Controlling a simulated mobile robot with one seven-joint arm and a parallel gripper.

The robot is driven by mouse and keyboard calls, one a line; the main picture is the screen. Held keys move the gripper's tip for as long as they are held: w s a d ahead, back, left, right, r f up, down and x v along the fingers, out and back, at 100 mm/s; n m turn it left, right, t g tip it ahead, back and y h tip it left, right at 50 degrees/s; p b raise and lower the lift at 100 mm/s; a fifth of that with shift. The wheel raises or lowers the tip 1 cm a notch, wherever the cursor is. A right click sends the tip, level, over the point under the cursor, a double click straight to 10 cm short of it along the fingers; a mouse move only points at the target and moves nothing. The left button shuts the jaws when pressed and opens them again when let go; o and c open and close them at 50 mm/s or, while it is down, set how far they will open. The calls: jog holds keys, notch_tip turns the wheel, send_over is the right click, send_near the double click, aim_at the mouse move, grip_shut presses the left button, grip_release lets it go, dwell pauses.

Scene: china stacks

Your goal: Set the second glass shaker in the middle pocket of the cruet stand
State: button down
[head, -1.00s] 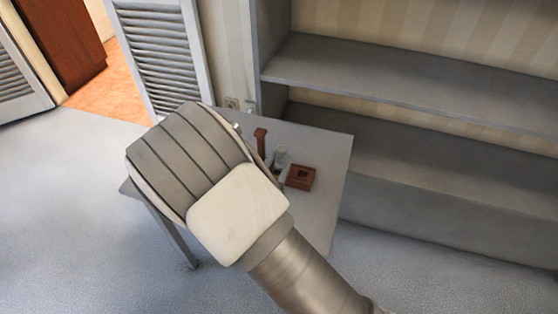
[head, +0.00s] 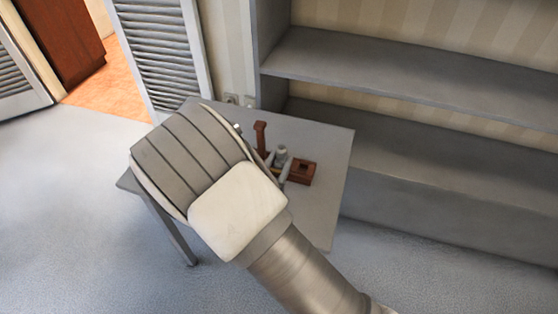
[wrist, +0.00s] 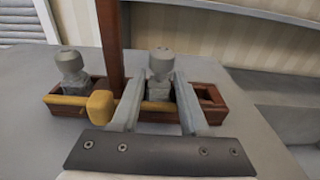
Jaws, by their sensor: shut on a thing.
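The wooden cruet stand (wrist: 210,116) sits on the grey table, with an upright post (wrist: 110,45) and a brass rail along its front. In the head view the stand (head: 301,172) is partly hidden by my arm. One grey shaker (wrist: 70,70) stands upright in the left pocket. The second shaker (wrist: 160,62) is upright between the fingers of my gripper (wrist: 157,88), which is shut on it at the middle pocket, right of the post. Its base is hidden behind the rail, so I cannot tell whether it touches the pocket floor. The right pocket (wrist: 209,94) is empty.
The table (head: 325,150) is bare to the right of the stand. A grey shelf unit (head: 420,90) stands behind and right of the table. A louvered door (head: 165,55) is behind it at the left.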

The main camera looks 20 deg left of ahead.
jog(key=shift+f, duration=0.2)
jog(key=shift+c, duration=1.7)
grip_release()
jog(key=s+d+r+p, duration=0.1)
jog(key=s+p, duration=0.2)
jog(key=s, duration=1.4)
jog(key=shift+s+d+r, duration=0.15)
jog(key=shift+d+r, duration=0.1)
jog(key=shift+d, duration=0.15)
